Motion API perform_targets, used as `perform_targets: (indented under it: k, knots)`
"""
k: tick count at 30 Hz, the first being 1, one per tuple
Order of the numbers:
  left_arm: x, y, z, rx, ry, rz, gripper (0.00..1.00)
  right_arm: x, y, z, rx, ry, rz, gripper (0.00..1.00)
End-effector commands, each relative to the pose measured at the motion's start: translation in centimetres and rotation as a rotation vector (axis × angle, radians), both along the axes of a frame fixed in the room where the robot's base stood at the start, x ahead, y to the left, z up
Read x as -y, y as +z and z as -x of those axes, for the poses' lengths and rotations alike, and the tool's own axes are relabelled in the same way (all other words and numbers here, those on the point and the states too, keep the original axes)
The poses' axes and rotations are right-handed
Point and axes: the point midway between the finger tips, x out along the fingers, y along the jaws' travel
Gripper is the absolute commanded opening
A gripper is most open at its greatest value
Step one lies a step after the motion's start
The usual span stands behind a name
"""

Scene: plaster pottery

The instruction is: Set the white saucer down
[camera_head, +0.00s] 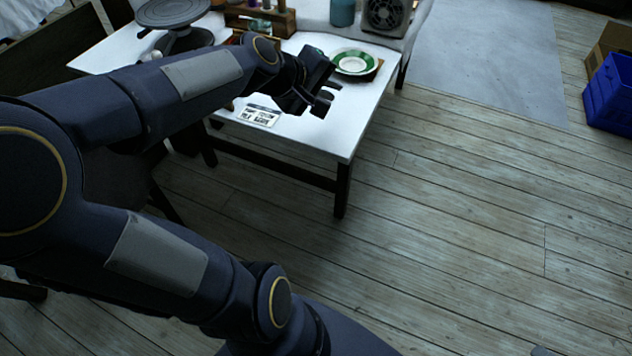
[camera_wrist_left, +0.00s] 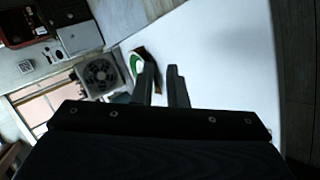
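A round saucer (camera_head: 354,62), white in the middle with a broad green rim, rests on a brown board or tray (camera_head: 377,70) at the right edge of the white table (camera_head: 330,135). The saucer also shows in the left wrist view (camera_wrist_left: 133,65), partly behind one finger. My left gripper (camera_head: 326,102) is over the table, to the left and nearer than the saucer. My right gripper is not clearly seen.
A printed card (camera_head: 260,115) lies on the table. A turntable (camera_head: 172,12), a wooden rack (camera_head: 280,22), a teal container (camera_head: 342,12) and a fan unit (camera_head: 388,14) stand along the back. A blue crate (camera_head: 612,95) is at the far right. The wooden floor between is clear.

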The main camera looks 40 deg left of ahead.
Motion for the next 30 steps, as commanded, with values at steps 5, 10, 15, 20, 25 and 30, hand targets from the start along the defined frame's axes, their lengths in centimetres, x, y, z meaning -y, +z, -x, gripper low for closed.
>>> perform_targets:
  k: [5, 10, 15, 20, 25, 30]
  knots:
    - [9.0, -3.0, 10.5, -0.077, -0.515, -0.299, 0.12, 0.0, 0.0, 0.0, 0.0, 0.0, 0.0, 0.47]
    - [11.7, -6.7, 17.4, -0.12, -0.835, -0.482, 0.12, 0.0, 0.0, 0.0, 0.0, 0.0, 0.0, 0.47]
    - [12.0, -7.8, 19.0, -0.134, -0.911, -0.525, 0.12, 0.0, 0.0, 0.0, 0.0, 0.0, 0.0, 0.47]
    - [12.0, -7.8, 18.9, -0.134, -0.907, -0.523, 0.12, 0.0, 0.0, 0.0, 0.0, 0.0, 0.0, 0.47]
    - [12.0, -6.4, 18.8, -0.134, -0.905, -0.522, 0.12, 0.0, 1.3, 0.0, 0.0, 0.0, 0.0, 0.47]
    - [12.0, -1.9, 18.8, -0.133, -0.904, -0.522, 0.12, 0.0, 5.8, 0.0, 0.0, 0.0, 0.0, 0.47]
